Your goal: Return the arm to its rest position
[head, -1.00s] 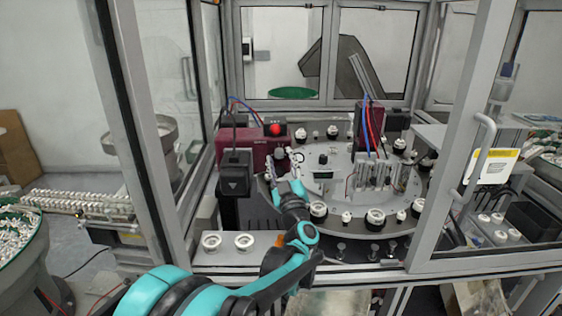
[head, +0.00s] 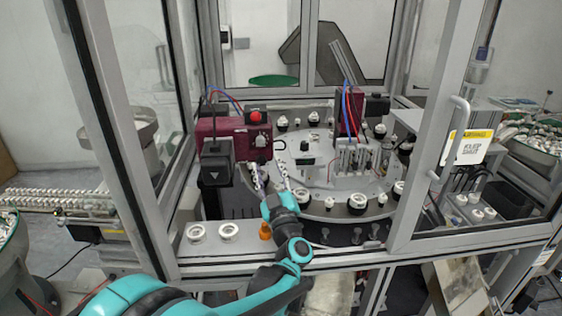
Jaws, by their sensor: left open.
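My left arm comes in from the bottom left and reaches through the open front of the cell. My left gripper (head: 268,180) is open, its two fingers spread and pointing away over the near left edge of the round dial plate (head: 322,165). I see nothing held between the fingers. The gripper is beside the dark red station (head: 228,140) with the red button (head: 255,117). My right gripper is not in view.
Two white rings (head: 228,230) lie on the front ledge, left of my arm. An orange piece (head: 265,231) stands close beside the arm. Black holders with white parts (head: 357,202) line the dial. Glass door frames (head: 445,130) bound the opening on both sides.

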